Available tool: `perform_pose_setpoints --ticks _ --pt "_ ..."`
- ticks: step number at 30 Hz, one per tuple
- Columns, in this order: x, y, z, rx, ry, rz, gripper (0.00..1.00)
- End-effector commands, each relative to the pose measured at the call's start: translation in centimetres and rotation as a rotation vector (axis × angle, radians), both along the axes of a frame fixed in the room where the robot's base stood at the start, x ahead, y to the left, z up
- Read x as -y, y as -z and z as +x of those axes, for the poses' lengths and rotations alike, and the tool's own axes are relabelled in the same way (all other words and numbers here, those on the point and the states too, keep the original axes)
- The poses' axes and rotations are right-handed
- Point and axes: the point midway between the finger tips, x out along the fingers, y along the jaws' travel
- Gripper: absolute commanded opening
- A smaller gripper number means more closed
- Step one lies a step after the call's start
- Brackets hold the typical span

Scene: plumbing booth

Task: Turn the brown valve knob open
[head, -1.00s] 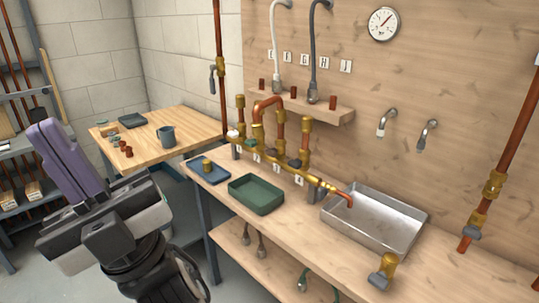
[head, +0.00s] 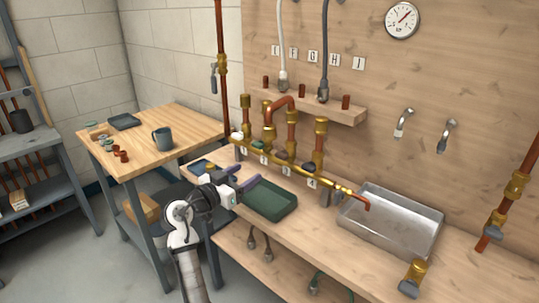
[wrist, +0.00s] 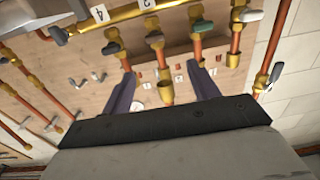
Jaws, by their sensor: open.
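The brown valve knob (head: 281,154) sits on the brass manifold pipe (head: 343,188) along the bench, between a green knob (head: 259,144) and a dark grey knob (head: 309,167). In the wrist view the brown knob (wrist: 155,41) shows near the top, beyond the fingertips and roughly between them. My gripper (head: 247,173) is open and empty, its purple fingers pointing toward the manifold from the front left. It also shows in the wrist view (wrist: 162,75). The gripper is apart from the knob.
A white knob (head: 237,135) is at the manifold's left end. A green tray (head: 272,212) lies on the bench near my gripper, and a metal sink (head: 410,238) is to the right. Copper risers stand behind the knobs. A side table (head: 190,124) holds a mug (head: 162,138).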

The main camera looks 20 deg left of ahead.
Motion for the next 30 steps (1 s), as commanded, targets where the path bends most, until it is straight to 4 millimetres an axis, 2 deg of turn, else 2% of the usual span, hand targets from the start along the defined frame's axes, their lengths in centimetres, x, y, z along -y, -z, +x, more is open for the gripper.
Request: perform_pose_setpoints --ticks 4,8,15,21,25,30 --pt "0.8 0.4 0.7 -0.011 0.037 0.000 0.60" --pt "1.5 0.2 2.5 -0.010 0.036 0.001 0.60" --pt "3.2 0.1 7.4 -0.011 0.035 0.000 0.60" --pt "4.4 0.2 10.8 -0.011 0.031 0.000 0.60" --pt "4.9 0.3 12.2 -0.010 0.032 -0.001 0.60" --pt "5.1 0.4 13.0 -0.009 0.029 -0.001 0.60"
